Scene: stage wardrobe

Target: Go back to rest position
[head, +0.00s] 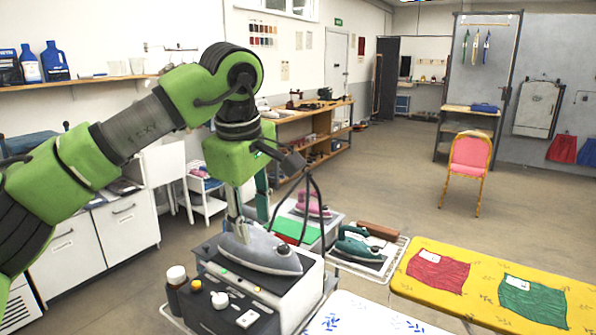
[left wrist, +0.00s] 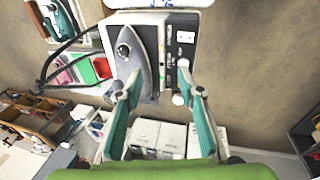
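My left gripper (head: 240,222) points down just above a grey iron (head: 265,252) that rests on a steam station (head: 240,295). In the left wrist view, the two teal fingers of the left gripper (left wrist: 159,84) are spread well apart with nothing between them that they grip. The iron (left wrist: 143,70) lies by the left finger there, and I cannot tell whether the finger touches it. The iron's handle is partly hidden by the gripper in the head view. My right gripper is in neither view.
A teal iron (head: 358,247) and a pink iron (head: 312,204) stand behind the station. A yellow ironing board (head: 480,285) with red and green cloths is at the right. A pink chair (head: 469,158) stands farther back. The floor between is open.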

